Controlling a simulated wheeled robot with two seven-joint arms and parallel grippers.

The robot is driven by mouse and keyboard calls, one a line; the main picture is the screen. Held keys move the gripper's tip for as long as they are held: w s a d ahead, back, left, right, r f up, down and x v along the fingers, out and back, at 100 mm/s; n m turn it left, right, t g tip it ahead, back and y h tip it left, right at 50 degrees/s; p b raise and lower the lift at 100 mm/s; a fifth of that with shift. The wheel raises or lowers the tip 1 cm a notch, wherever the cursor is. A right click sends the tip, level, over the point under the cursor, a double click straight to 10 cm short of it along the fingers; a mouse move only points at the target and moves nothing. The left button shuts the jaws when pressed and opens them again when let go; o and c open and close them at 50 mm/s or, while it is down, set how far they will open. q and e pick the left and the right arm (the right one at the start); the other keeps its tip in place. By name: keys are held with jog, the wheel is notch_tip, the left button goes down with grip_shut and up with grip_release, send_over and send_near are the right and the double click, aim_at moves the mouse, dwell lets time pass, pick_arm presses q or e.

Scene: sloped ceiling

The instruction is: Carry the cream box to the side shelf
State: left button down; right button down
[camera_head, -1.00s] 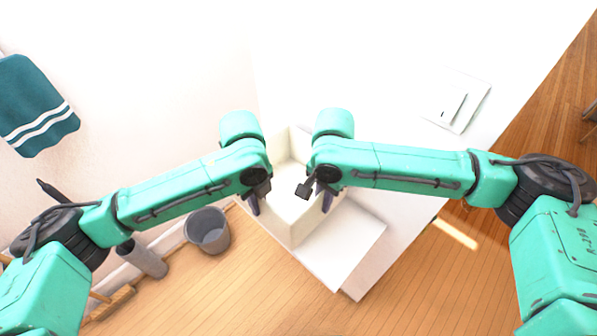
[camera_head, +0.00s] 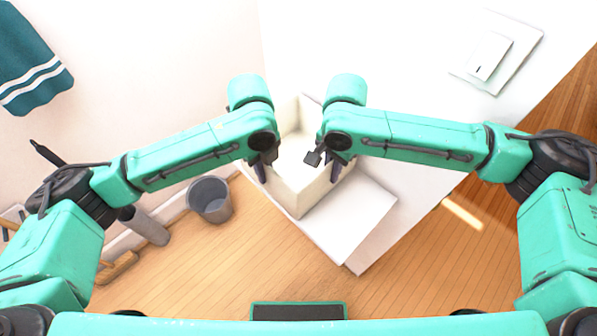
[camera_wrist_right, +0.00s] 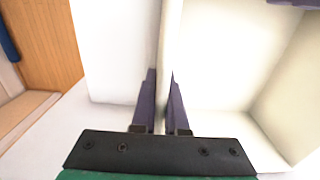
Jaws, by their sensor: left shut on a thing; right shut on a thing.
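The cream box (camera_head: 301,192) is open-topped and sits at the middle of the head view, at or over the white side shelf (camera_head: 362,218). I cannot tell whether its base touches the shelf. My left gripper (camera_head: 261,173) is shut on the left wall of the box. My right gripper (camera_head: 336,172) is shut on its right wall. In the right wrist view, the fingers of my right gripper (camera_wrist_right: 162,88) pinch the thin wall of the cream box (camera_wrist_right: 217,55), with its empty inside to the right. My arms hide part of the rim.
A grey bin (camera_head: 210,200) stands on the wooden floor left of the box. A teal striped towel (camera_head: 32,65) hangs on the left wall. A white switch plate (camera_head: 497,52) is on the wall at right. Shelf surface in front of the box is bare.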

pick_arm(q)
jog(key=c, duration=0.9)
grip_release()
jog(key=shift+w+d+f, duration=0.1)
jog(key=shift+f, duration=0.1)
jog(key=shift+c, duration=0.2)
pick_arm(e)
jog(key=c, duration=0.9)
grip_release()
jog(key=shift+a+f, duration=0.1)
jog(key=shift+f, duration=0.1)
jog(key=shift+c, duration=0.2)
pick_arm(q)
notch_tip(320, 180, up, 12)
jog(key=shift+r, duration=0.1)
pick_arm(e)
jog(key=shift+r, duration=0.1)
notch_tip(320, 180, up, 12)
jog(key=shift+f, duration=0.1)
